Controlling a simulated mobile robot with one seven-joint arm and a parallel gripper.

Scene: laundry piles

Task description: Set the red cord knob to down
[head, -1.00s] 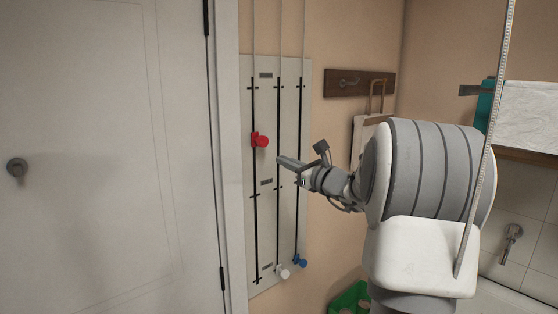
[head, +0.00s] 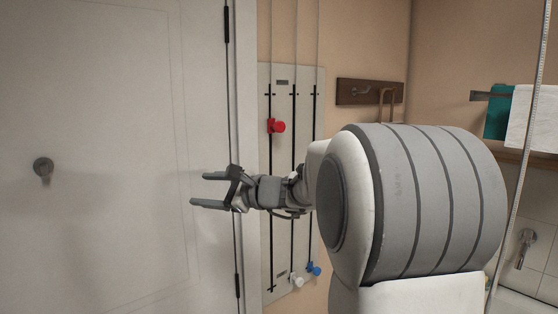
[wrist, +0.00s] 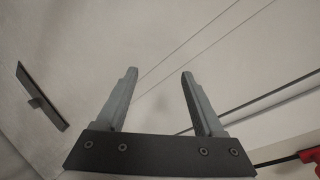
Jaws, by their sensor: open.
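The red cord knob (head: 277,126) sits on the left slot of the pale wall panel (head: 282,75), in the upper part of that slot. Its edge also shows at the lower right of the wrist view (wrist: 311,156). A white knob (head: 296,280) and a blue knob (head: 313,268) sit low on the other slots. My gripper (head: 204,190) is open and empty, in front of the door, left of and lower than the red knob in the head view. It is apart from the knob. My arm covers the middle of the panel.
A wooden hook rail (head: 368,91) hangs right of the panel. A teal cloth (head: 497,115) and a white towel (head: 533,115) hang at the far right.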

